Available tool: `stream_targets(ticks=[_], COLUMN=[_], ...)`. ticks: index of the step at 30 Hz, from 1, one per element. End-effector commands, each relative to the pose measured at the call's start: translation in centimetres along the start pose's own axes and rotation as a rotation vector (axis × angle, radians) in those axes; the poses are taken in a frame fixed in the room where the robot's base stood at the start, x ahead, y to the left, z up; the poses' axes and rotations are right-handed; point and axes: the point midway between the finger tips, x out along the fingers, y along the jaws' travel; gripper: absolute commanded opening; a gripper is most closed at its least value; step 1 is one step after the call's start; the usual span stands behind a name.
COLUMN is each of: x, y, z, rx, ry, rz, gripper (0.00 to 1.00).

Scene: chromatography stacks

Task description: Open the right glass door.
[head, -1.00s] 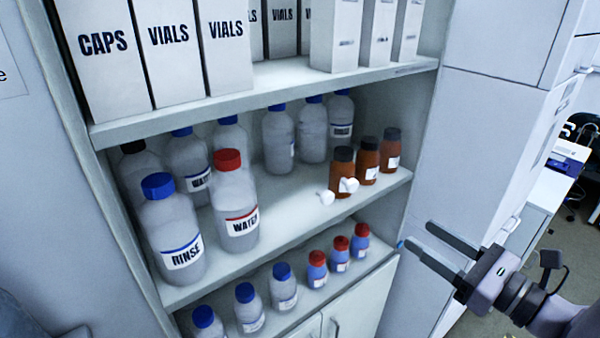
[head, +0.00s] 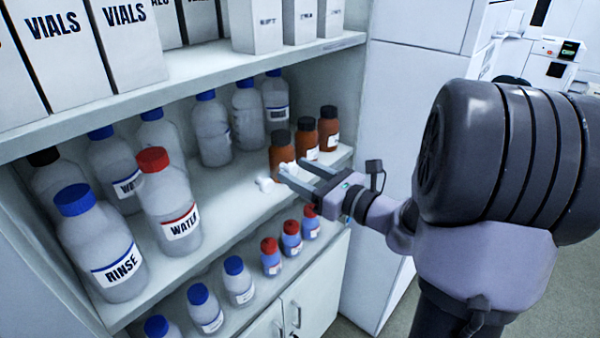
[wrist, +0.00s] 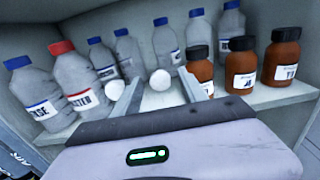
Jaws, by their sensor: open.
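Two small round white knobs show in front of the shelf of bottles, apparently on the glass doors; the glass itself is hard to make out. The left knob (head: 265,184) is clear of my gripper. The right knob (head: 286,168) is at the fingertips of my gripper (head: 291,169) in the head view. In the wrist view the right knob (wrist: 160,79) shows between my two open fingers, and the left knob (wrist: 116,89) lies just outside the left finger. I cannot tell whether the fingers touch the right knob. Both doors look shut.
Amber bottles (head: 306,137) stand behind the right knob, with large white bottles (head: 117,253) to the left. Smaller bottles (head: 239,281) line the lower shelf. A white cabinet panel (head: 402,120) borders the right side. Floor shows at the lower right.

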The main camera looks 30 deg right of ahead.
Motion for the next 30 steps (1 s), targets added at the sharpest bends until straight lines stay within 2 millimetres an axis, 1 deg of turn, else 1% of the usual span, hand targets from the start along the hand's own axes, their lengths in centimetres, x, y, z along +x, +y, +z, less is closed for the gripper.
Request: stream_targets(ticks=[2, 3, 5, 9, 10, 30], x=[-0.02, -0.02, -0.03, -0.04, -0.04, -0.05], y=[0.0, 0.0, 0.0, 0.01, 0.01, 0.01], z=[0.0, 0.01, 0.01, 0.01, 0.01, 0.01], rx=[0.0, 0.0, 0.0, 0.0, 0.0, 0.0], ry=[0.0, 0.0, 0.0, 0.0, 0.0, 0.0], rz=[0.0, 0.0, 0.0, 0.001, 0.001, 0.001], gripper=[0.5, 0.42, 0.3, 0.03, 0.0, 0.0])
